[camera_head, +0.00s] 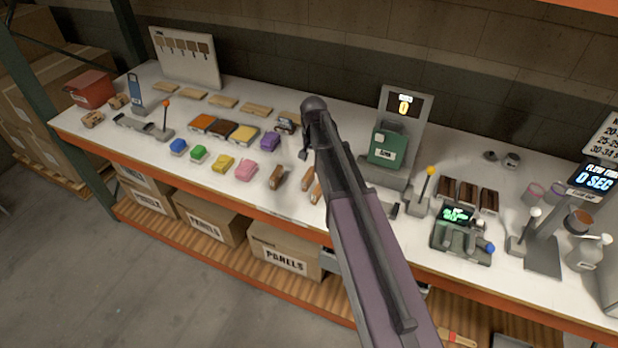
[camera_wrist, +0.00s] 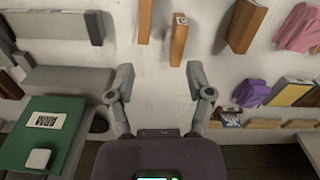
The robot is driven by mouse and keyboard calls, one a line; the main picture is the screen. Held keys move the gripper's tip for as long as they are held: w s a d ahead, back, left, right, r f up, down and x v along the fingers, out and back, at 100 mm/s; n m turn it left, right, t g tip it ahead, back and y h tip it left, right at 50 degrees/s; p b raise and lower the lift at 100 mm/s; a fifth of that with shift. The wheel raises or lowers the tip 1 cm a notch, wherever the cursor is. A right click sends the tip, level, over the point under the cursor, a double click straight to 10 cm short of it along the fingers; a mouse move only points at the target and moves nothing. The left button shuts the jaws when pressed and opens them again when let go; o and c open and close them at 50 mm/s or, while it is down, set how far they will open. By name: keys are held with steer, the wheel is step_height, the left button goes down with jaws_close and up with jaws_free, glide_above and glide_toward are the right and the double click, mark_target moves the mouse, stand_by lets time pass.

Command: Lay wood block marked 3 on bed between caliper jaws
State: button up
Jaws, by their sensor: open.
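My gripper (camera_head: 304,150) hangs over the middle of the table. In the wrist view its fingers (camera_wrist: 160,78) are spread apart with nothing between them. Two narrow orange-brown wood blocks stand near it: one (camera_wrist: 179,42) has a small pale mark on its end, and another (camera_wrist: 145,20) is left of it. A wider brown block (camera_wrist: 243,25) is to the right, also seen in the head view (camera_head: 277,177). I cannot read any number. A grey device with a green-lit display (camera_head: 457,214) and jaw-like parts, apparently the caliper, stands right of my arm.
A green box (camera_head: 387,145) sits on a grey stand by a lit display. Dark brown blocks (camera_head: 468,192) stand behind the apparent caliper. A yellow-knobbed lever (camera_head: 430,171) is left of it. Purple (camera_head: 270,141) and pink (camera_head: 246,169) pieces lie left of my gripper.

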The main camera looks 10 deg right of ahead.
steer(key=m, duration=0.2)
glide_above(308, 173)
steer(key=shift+d+r, duration=0.35)
steer(key=shift+d, duration=0.1)
steer(key=shift+f, duration=0.1)
step_height(308, 173, down, 8)
steer(key=b, duration=0.8)
steer(key=shift+f, duration=0.25)
steer(key=shift+f, duration=0.1)
steer(key=f+b, duration=0.1)
steer(key=b, duration=0.1)
steer(key=f+b, duration=0.1)
steer(key=f, duration=0.1)
steer(key=shift+a+f+b, duration=0.15)
steer(key=shift+a+b, duration=0.25)
steer(key=shift+f+b, duration=0.85)
steer(key=shift+f, duration=0.2)
stand_by(0.4)
